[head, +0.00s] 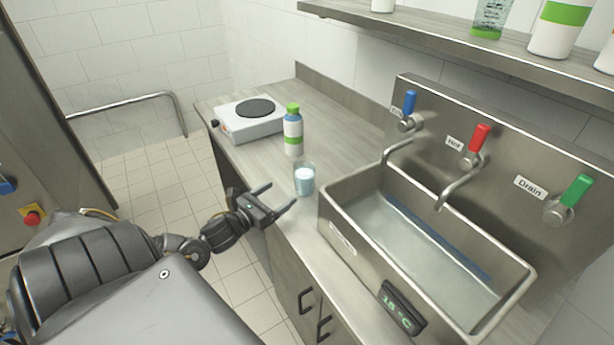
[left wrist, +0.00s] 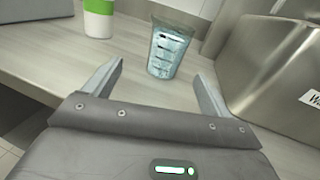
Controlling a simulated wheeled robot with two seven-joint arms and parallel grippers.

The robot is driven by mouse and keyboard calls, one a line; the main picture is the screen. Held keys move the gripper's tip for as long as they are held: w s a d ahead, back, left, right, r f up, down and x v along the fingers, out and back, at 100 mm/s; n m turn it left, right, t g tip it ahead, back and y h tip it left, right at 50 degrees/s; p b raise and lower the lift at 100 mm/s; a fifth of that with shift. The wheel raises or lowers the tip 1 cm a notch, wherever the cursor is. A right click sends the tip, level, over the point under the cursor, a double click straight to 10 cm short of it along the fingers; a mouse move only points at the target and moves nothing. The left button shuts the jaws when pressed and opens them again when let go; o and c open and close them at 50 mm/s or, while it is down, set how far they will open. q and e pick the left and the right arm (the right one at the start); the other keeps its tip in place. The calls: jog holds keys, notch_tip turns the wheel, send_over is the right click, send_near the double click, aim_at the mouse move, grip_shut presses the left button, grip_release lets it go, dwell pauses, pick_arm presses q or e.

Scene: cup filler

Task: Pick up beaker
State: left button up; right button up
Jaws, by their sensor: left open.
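The beaker (head: 304,179) is a small clear cup with pale contents, standing upright on the counter just left of the sink. It also shows in the left wrist view (left wrist: 167,52), with dark markings on its side. My left gripper (head: 278,196) is open and empty at the counter's front edge, with its fingers pointing toward the beaker. In the left wrist view the beaker stands beyond the fingertips, roughly between their lines and apart from them. My right gripper is not in view.
A bottle with a green cap (head: 293,132) stands behind the beaker, near a white hot plate (head: 249,118). A steel sink (head: 339,222) with taps is close on the right. A shelf (head: 440,45) with containers hangs above. The counter (head: 340,135) behind the bottle is clear.

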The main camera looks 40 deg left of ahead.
aim_at(297, 184)
pick_arm(q)
jog(key=w, duration=0.1)
jog(key=w+d, duration=0.1)
jog(key=w, duration=0.1)
jog(key=w+p, duration=0.1)
jog(key=w, duration=0.1)
jog(key=shift+d+r, duration=0.15)
jog(key=shift+r, duration=0.15)
jog(key=shift+w+d+f, duration=0.1)
jog(key=shift+w, duration=1.2)
jog(key=w+p, duration=0.2)
jog(key=w, duration=0.2)
jog(key=shift+w+d, duration=0.15)
jog(key=shift+w, duration=0.1)
jog(key=shift+w+f, duration=0.15)
jog(key=shift+w, duration=0.15)
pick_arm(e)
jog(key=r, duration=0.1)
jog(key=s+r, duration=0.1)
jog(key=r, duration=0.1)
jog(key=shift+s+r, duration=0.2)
pick_arm(q)
jog(key=c, duration=1.2)
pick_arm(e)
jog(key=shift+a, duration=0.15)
